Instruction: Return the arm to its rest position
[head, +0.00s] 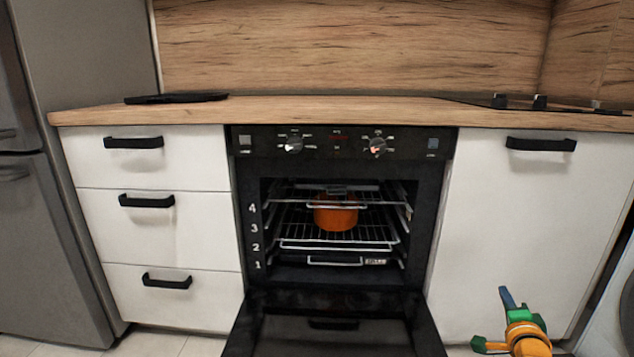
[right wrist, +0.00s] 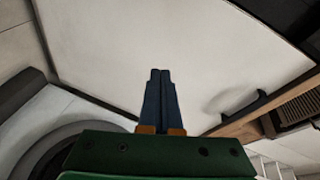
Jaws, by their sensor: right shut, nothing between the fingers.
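My right gripper (head: 507,298) is at the lower right of the head view, in front of the white cabinet door right of the oven. In the right wrist view its two dark blue fingers (right wrist: 160,75) are together, with nothing between them. The white cabinet door (right wrist: 150,40) fills much of that view behind the fingertips. My left gripper is in neither view.
The black oven (head: 340,280) has its door (head: 330,338) folded down, jutting forward. An orange pot (head: 335,215) sits on an oven rack. White drawers (head: 160,230) stand left, then a grey fridge (head: 60,250). A washing machine (head: 618,310) shows at the right edge.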

